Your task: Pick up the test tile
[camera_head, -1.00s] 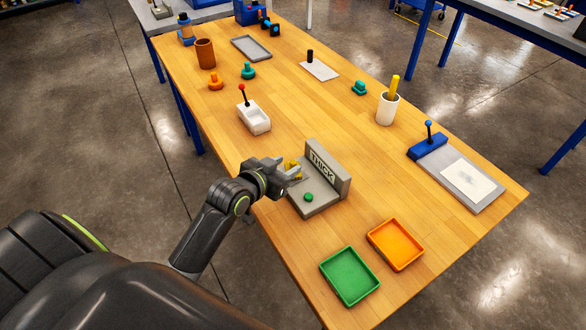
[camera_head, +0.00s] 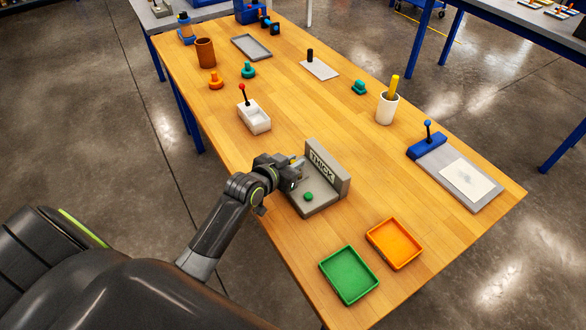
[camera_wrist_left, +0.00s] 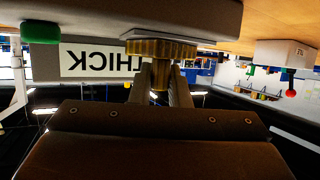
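A yellow ribbed round piece with a narrower knob, which I take for the test tile (camera_wrist_left: 160,48), shows in the left wrist view, against the grey stand labelled THICK (camera_head: 326,167). In the head view it is mostly hidden by my left gripper (camera_head: 298,163), which is at the stand's near left side. In the left wrist view the fingertips (camera_wrist_left: 161,75) are on either side of the knob. I cannot tell whether they press on it. The tile appears to rest on the stand. My right gripper is in no view.
A green button (camera_head: 308,196) is on the stand. Green (camera_head: 349,299) and orange (camera_head: 377,255) trays lie to the front right. A white box with a red-tipped lever (camera_head: 255,122) is behind my gripper. The stand's upright wall is close beyond the fingers.

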